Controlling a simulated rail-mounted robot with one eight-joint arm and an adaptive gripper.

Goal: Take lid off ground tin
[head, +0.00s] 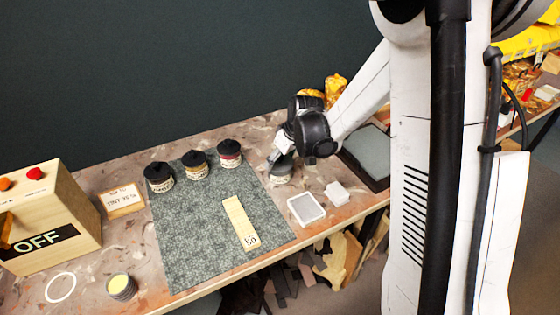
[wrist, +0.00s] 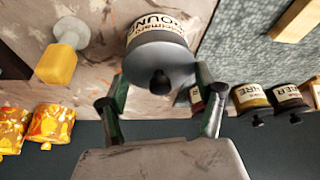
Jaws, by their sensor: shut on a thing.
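The ground tin (head: 281,178) stands on the bench just right of the grey-green mat, and its label reads "GROUND" in the wrist view (wrist: 157,27). Its grey lid (wrist: 160,62) with a small dark knob is on top of the tin; I cannot tell whether any gap separates them. My gripper (wrist: 160,78) has one finger on each side of the lid and is shut on it. In the head view my gripper (head: 278,156) reaches the tin from above, and partly hides the lid.
Three black-lidded jars (head: 195,164) stand along the mat's back edge (head: 215,200). A pale wooden strip (head: 240,220) lies on the mat. A white-rimmed tray (head: 306,208) and white block (head: 337,193) are near the front.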

